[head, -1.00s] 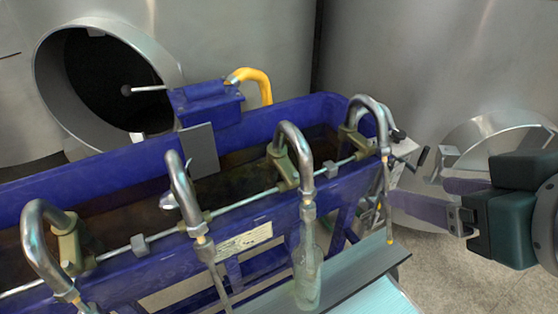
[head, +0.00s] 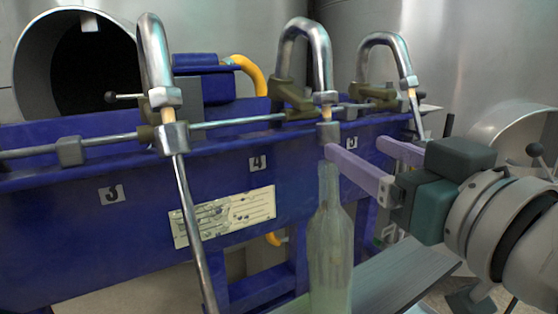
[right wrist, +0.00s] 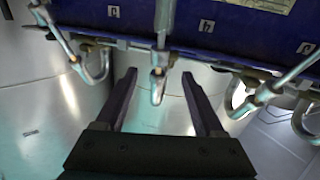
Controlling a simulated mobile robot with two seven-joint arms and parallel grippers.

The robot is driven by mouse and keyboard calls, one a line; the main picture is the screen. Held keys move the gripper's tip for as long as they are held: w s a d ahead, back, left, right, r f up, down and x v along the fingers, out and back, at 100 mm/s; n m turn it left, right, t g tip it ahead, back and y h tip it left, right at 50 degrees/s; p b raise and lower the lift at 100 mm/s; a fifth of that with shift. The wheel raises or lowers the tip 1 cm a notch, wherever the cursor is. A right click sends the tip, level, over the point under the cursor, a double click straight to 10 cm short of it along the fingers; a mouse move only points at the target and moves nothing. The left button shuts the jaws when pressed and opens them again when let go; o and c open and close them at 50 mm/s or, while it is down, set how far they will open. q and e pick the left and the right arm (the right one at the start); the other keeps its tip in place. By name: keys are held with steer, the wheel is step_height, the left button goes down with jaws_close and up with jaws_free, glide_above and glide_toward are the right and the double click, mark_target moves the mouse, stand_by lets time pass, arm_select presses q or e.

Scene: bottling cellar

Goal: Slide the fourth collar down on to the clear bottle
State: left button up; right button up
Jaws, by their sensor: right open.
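The clear bottle (head: 330,245) stands upright below the spout to the right of the number 4 label. A filling tube hangs from that spout. The fourth collar (head: 328,132) is a grey metal ring high on this tube, just above the bottle's mouth. My right gripper (head: 357,148) is open, reaching in from the right with its purple fingers level, just below the collar's height. The near fingertip overlaps the tube in the picture. In the right wrist view, upside down, the collar (right wrist: 159,58) shows between and just beyond the fingertips (right wrist: 158,74). My left gripper is out of view.
The blue trough (head: 130,235) runs behind the spouts. Neighbouring spouts stand at left (head: 152,50) and right (head: 385,42), with a rod (head: 235,123) running along them. A ledge (head: 395,275) lies below. Steel tanks stand behind.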

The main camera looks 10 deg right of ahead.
mark_target(334, 133)
steer(key=w, duration=0.6)
steer(key=w+a+b, duration=0.1)
steer(key=w, duration=0.2)
steer(key=shift+w+a+r, duration=0.1)
steer(key=shift+w, duration=0.25)
steer(key=c, duration=0.8)
steer(key=shift+o, duration=0.2)
steer(key=f, duration=0.1)
steer(key=f+b, duration=0.1)
steer(key=f, duration=0.1)
steer(key=shift+s+b, duration=0.25)
steer(key=shift+b, duration=0.05)
steer(key=shift+r, duration=0.15)
steer(key=o, duration=0.8)
steer(key=shift+c, duration=0.2)
